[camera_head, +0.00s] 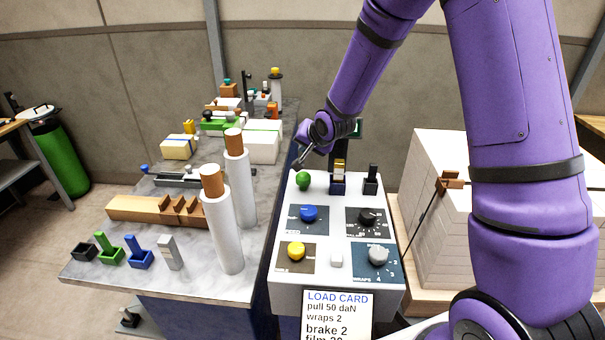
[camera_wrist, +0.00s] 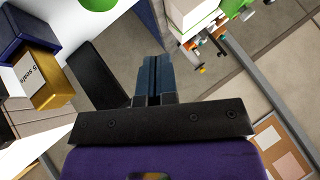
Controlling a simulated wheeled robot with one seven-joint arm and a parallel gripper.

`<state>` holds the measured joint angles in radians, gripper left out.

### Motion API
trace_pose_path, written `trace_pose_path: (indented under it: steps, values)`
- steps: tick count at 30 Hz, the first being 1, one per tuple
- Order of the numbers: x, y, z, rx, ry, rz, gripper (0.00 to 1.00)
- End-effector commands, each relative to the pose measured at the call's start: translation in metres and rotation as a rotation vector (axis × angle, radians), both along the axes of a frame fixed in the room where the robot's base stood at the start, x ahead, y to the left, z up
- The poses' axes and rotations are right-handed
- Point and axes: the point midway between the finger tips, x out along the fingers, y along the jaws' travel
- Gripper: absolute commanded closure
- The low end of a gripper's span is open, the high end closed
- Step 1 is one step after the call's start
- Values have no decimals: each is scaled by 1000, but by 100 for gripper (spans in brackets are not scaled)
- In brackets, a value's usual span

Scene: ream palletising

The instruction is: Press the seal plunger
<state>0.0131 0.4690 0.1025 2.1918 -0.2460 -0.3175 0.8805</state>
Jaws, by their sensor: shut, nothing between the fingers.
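My gripper (camera_head: 298,162) is at the far left corner of the white control console (camera_head: 283,262), in the air just above and behind the green ball knob (camera_head: 303,181). In the wrist view the two blue fingers of my gripper (camera_wrist: 153,62) lie together, with nothing between them. The green knob (camera_wrist: 98,4) shows at the top edge there, apart from the fingers. A dark blue holder with a gold block (camera_head: 339,178) stands right of the knob; its label in the wrist view (camera_wrist: 35,82) seems to read "seals". No part is clearly marked as the plunger.
A dark clip-like stand (camera_head: 371,180) is right of the gold block. Dials and a load card (camera_head: 337,314) are on the console's front. Left, a grey table (camera_head: 110,272) carries two tall white rolls (camera_head: 224,235). A ream stack (camera_head: 438,160) stands right, partly behind my arm.

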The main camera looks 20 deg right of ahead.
Motion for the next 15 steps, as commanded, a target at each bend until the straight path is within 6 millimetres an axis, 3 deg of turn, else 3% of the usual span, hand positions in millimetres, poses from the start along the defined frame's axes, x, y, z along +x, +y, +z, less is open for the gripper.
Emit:
trace_pose_path:
  steps: [15]
  values:
    - [1, 0, 8, -3, 4, 1, 100]
